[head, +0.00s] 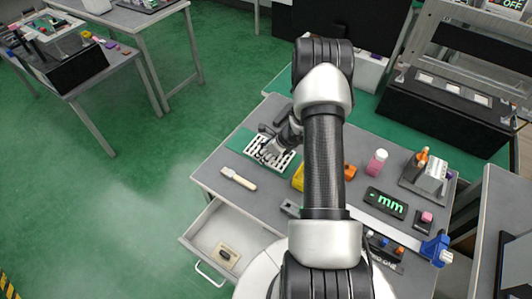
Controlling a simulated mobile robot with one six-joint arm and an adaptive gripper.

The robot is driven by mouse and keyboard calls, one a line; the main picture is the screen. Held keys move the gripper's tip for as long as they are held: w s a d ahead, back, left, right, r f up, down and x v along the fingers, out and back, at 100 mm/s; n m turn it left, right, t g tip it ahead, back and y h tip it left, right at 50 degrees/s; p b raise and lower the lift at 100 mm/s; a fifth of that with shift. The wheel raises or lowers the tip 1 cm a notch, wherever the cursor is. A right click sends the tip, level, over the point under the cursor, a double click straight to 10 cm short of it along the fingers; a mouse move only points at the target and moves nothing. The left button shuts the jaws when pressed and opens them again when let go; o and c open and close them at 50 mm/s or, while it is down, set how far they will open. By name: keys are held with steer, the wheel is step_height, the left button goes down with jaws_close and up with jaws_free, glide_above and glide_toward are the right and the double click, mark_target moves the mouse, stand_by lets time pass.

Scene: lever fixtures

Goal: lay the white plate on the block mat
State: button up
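A white slotted plate (280,161) shows at the left part of the grey workbench, over a green mat (239,141). Dark slots run across the plate. Whether it lies flat on the mat or is held just above it, I cannot tell. My gripper (267,151) points down at the plate's upper left part and overlaps it in the picture. The fingertips are small and dark against the slots, so I cannot tell whether they are open or shut on the plate. My arm hides the middle of the bench.
A brush (238,179) lies in front of the mat. An open drawer (207,232) juts out at the front left, with a small block inside. A yellow object (298,178), pink bottle (376,162), dark display (386,203) and blue clamp (436,248) stand to the right.

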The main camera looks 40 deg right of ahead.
steer(key=o, duration=1.2)
steer(key=shift+o, duration=0.2)
steer(key=shift+r, duration=0.1)
